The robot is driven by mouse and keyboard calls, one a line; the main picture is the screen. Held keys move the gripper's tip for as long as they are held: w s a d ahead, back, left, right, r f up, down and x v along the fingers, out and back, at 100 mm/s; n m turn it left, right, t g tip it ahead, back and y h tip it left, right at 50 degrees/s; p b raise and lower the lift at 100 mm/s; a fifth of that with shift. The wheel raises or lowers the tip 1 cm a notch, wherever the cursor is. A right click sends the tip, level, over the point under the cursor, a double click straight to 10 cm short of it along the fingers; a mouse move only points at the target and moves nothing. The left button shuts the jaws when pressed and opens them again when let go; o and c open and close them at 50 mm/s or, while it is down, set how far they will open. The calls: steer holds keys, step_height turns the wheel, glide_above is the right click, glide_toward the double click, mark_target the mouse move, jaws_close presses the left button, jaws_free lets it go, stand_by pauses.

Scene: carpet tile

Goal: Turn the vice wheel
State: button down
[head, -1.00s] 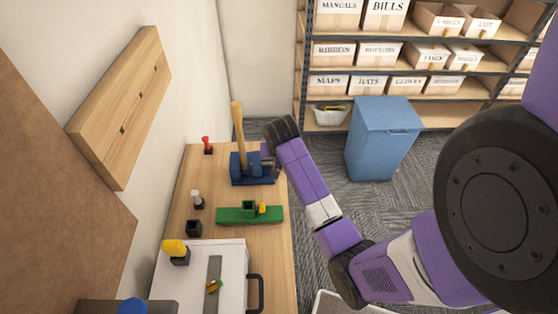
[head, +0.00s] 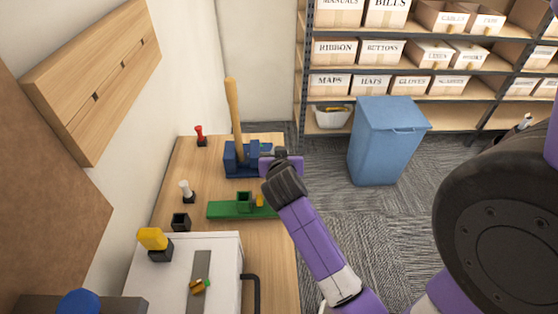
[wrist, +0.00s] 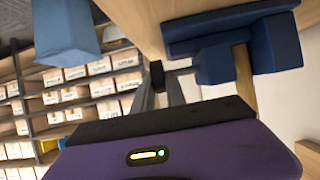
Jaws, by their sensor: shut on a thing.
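The blue vice (head: 243,158) stands at the far end of the wooden bench, with a tall wooden handle (head: 233,115) upright at it. In the wrist view, the vice (wrist: 215,65) shows at upper right, and a grey shaft runs from it to the small dark vice wheel (wrist: 157,74). My gripper (head: 268,163) is at the right side of the vice, over the bench's right edge. In the wrist view, its two grey fingers (wrist: 160,92) are shut on the wheel, one on each side. In the head view the wheel is hidden by my gripper.
A green fixture (head: 225,210) lies just nearer than the vice. Red, white and yellow-topped posts line the bench's left side; a white box (head: 222,262) is nearest. A blue bin (head: 385,145) and shelves stand beyond. Carpet right of the bench is clear.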

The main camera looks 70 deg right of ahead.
steer(key=shift+h+b, duration=0.4)
steer(key=shift+b, duration=0.1)
steer(key=c, duration=1.4)
jaws_free()
steer(key=shift+o, duration=0.2)
steer(key=shift+a, duration=0.1)
steer(key=shift+b+v, duration=0.45)
steer(key=shift+v, duration=3.4)
steer(key=shift+s+f, duration=0.1)
steer(key=shift+s, duration=0.05)
